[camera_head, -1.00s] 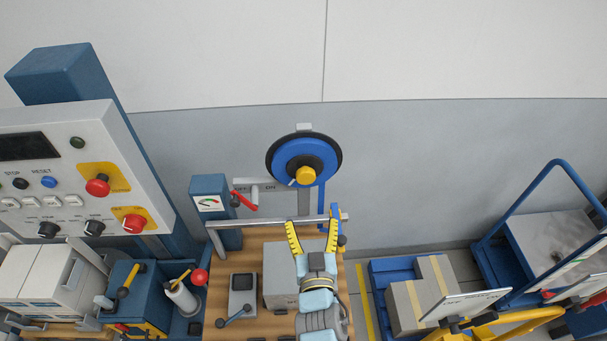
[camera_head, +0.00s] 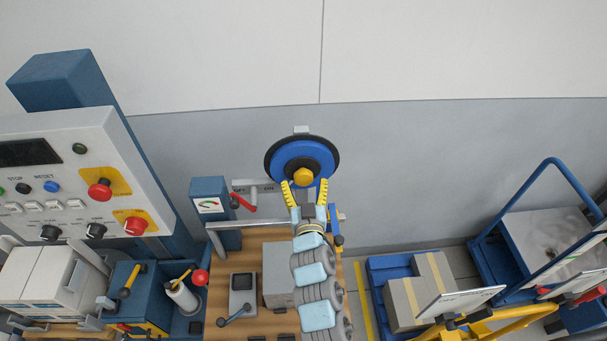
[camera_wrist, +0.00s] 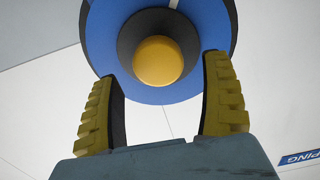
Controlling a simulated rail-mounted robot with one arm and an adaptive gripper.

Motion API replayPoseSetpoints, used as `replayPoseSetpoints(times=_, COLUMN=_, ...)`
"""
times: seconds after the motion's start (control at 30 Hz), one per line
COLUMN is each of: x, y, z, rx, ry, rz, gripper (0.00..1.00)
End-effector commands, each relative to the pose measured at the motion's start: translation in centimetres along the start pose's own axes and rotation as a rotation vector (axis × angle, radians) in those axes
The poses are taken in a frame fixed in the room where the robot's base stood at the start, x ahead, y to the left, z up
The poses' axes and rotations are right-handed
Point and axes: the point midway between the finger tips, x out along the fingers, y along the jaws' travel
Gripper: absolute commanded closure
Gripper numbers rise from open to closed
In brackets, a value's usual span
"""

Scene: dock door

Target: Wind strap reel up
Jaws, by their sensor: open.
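The strap reel (camera_head: 284,155) is a blue disc with a black rim and a yellow knob (camera_head: 303,176) at its hub, mounted on a post against the grey wall. It also fills the top of the wrist view (camera_wrist: 202,25), where the round yellow knob (camera_wrist: 158,61) stands out from a dark hub. My gripper (camera_head: 305,186) has yellow ribbed fingers and is open just below the hub. In the wrist view my gripper (camera_wrist: 163,88) has one finger on each side, with the knob beyond and between the tips. I see no contact.
A wooden bench (camera_head: 260,240) with a grey box (camera_head: 278,262) lies below the reel. A red-handled lever (camera_head: 243,202) stands left of my gripper, and a metal bar crosses in front. A control panel (camera_head: 60,180) is far left. The wall around the reel is clear.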

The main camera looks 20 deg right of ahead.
Motion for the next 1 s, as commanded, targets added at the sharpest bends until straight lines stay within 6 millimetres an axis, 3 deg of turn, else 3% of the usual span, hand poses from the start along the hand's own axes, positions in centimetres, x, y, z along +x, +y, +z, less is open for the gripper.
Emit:
replayPoseSetpoints(times=0.3, x=2.7, y=0.0, z=-0.1, rx=0.000, ry=0.001, rz=-0.001, gripper=0.20)
replayPoseSetpoints(times=0.73, x=3.1, y=0.0, z=0.1, rx=0.000, ry=-0.001, rz=0.000, gripper=0.20)
replayPoseSetpoints(times=0.97, x=3.1, y=0.0, z=0.1, rx=0.000, ry=-0.001, rz=0.000, gripper=0.84)
replayPoseSetpoints(times=1.0, x=3.1, y=0.0, z=0.1, rx=0.000, ry=-0.001, rz=0.000, gripper=0.87)
